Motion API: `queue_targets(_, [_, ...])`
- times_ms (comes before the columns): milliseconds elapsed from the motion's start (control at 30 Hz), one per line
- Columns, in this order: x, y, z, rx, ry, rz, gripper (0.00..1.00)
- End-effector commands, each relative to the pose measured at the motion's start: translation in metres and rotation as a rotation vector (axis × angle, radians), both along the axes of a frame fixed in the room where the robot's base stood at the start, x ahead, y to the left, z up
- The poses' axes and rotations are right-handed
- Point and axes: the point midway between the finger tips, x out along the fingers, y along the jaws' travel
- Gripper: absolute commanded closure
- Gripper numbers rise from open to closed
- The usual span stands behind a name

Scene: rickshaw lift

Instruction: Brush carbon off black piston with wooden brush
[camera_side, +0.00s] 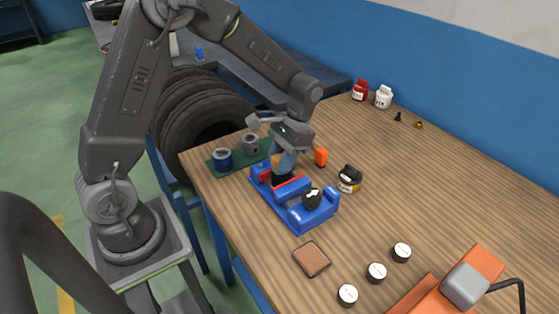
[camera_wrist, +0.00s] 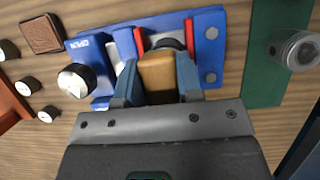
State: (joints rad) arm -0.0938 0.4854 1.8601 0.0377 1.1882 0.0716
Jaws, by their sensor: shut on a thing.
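My gripper (camera_side: 286,160) is shut on a brush with a wooden body (camera_wrist: 158,78). In the wrist view the wood sits between the two blue-grey fingers (camera_wrist: 158,88). The black piston (camera_side: 283,177) stands in the blue vise (camera_side: 292,216), right below my gripper. In the wrist view a dark, rounded part of the piston (camera_wrist: 170,44) shows between the red jaw pads, just beyond the brush. The bristles are hidden, so I cannot tell whether they touch the piston.
A green tray (camera_side: 212,170) with metal pistons lies behind the vise. A brown pad (camera_side: 311,259) and white-topped knobs (camera_side: 376,272) lie in front. The table's right middle is clear.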

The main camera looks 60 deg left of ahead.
Motion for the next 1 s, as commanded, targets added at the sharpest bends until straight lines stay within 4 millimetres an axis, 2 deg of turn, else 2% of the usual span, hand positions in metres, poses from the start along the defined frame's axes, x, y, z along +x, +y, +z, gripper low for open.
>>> queue_targets(300, [0.024, 0.018, -0.001, 0.0, 0.0, 0.001, 0.89])
queue_targets(433, [0.029, 0.022, 0.002, 0.001, -0.001, 0.001, 0.89])
queue_targets(533, [0.029, 0.021, 0.026, 0.001, -0.006, 0.001, 0.89])
queue_targets(1000, [0.028, 0.021, 0.067, 0.001, -0.003, 0.001, 0.89])
